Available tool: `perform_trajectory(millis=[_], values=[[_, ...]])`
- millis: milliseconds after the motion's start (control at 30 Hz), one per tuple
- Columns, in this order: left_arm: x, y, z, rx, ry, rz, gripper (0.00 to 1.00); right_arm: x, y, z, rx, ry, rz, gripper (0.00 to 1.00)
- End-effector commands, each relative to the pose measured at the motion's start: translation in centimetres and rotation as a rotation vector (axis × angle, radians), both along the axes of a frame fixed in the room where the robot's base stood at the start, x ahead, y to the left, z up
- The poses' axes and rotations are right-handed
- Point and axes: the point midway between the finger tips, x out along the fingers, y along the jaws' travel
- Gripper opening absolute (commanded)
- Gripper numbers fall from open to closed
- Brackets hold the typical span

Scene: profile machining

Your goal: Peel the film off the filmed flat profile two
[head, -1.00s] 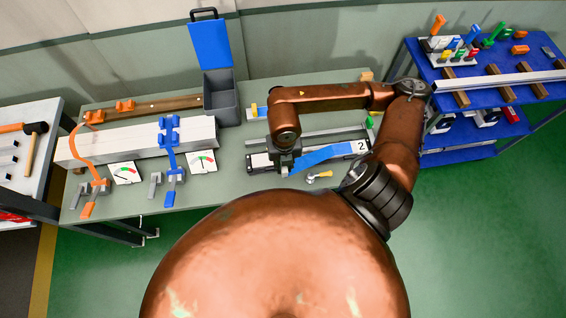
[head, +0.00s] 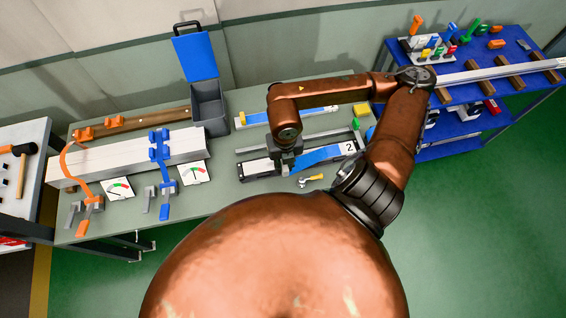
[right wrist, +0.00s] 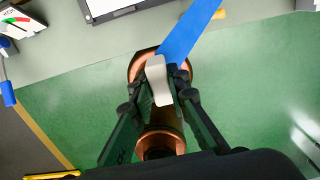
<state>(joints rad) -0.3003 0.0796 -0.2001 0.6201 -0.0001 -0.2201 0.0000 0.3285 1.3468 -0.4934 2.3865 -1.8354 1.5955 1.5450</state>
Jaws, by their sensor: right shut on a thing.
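The flat profile two (head: 260,168) lies on the green-grey bench, with a white label "2" (head: 348,148) near its right end. A blue film strip (head: 318,155) runs along it toward the label; its left end is near my gripper. My right gripper (head: 286,160) is over the left part of the profile, fingers pointing down. In the right wrist view, the gripper (right wrist: 162,88) is shut on a pale tab (right wrist: 157,78), with the blue film (right wrist: 190,30) stretching from it to the upper right. My left gripper is not in view.
Another blue-and-white strip (head: 285,116) lies behind. A small yellow-handled tool (head: 312,179) lies in front. A grey box with blue lid (head: 210,108), clamps and dial cards (head: 193,173) stand left. A blue shelf cart (head: 470,95) stands at right.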

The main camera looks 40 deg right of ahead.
Motion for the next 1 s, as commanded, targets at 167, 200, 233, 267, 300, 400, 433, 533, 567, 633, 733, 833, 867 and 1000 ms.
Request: perform_trajectory(millis=[167,200,233,267,300,400,433,533,567,633,733,833,867,1000], values=[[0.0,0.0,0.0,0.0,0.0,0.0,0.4,0.0,0.0,0.0,0.002,-0.001,0.001,0.0],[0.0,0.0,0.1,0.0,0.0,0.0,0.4,0.0,0.0,0.1,0.001,-0.001,0.001,0.0],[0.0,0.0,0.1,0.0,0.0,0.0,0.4,-0.1,-0.1,0.2,0.001,-0.001,0.0,0.0],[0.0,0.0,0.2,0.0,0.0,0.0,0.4,-0.1,-0.2,0.3,0.001,-0.001,0.0,0.0],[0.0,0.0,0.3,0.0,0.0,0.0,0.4,-0.2,-0.3,0.5,-0.001,-0.001,0.0,0.0],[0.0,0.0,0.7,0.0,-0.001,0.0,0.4,-0.4,-0.7,1.1,-0.001,-0.001,0.0,0.0],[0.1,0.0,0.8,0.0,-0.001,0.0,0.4,-0.5,-0.8,1.3,0.0,0.0,0.0,0.0],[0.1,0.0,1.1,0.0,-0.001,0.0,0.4,-0.7,-1.1,1.8,0.0,0.0,0.0,0.0],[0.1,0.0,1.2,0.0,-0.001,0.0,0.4,-0.7,-1.2,2.0,-0.001,-0.001,0.0,0.0],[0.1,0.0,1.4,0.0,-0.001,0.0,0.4,-0.9,-1.5,2.3,-0.001,0.0,0.0,0.0],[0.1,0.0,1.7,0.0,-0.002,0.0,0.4,-1.1,-1.8,2.9,0.0,0.0,0.0,0.0],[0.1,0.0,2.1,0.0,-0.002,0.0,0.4,-1.4,-2.2,3.4,0.0,0.001,-0.001,0.0],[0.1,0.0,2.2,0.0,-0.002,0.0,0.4,-1.4,-2.3,3.6,-0.001,0.001,-0.001,0.0],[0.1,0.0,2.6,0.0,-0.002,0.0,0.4,-1.7,-2.8,4.2,-0.001,0.001,-0.001,0.0]])
